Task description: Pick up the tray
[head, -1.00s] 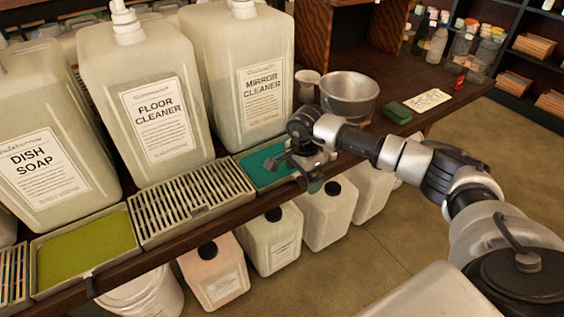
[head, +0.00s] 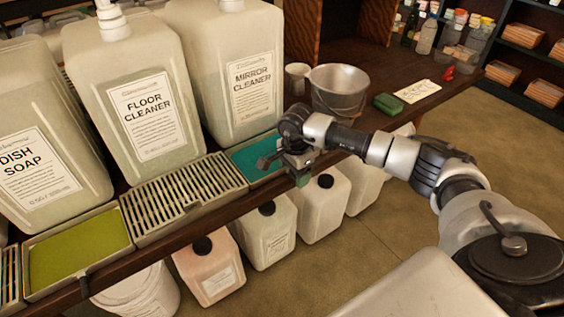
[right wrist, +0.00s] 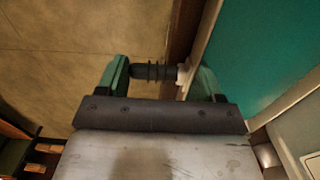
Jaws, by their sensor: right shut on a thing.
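A pale tray (head: 262,179) with a teal surface inside sits in the shelf's front edge row, below the mirror cleaner jug. In the right wrist view its pale rim (right wrist: 214,35) runs along the right side, and a dark ribbed handle (right wrist: 155,72) sticks out from it. My right gripper (head: 299,172) is at the tray's front right, shut on this handle, with one green finger on each side. The arm hides the tray's right end. The tray looks level in the row. My left gripper is not in view.
A slotted grate (head: 185,195) and a tray with a yellow-green surface (head: 80,250) lie left in the same row. Large jugs stand behind, including mirror cleaner (head: 228,60). A metal bucket (head: 338,92) is behind my wrist. Smaller jugs (head: 322,207) stand below. Floor in front is clear.

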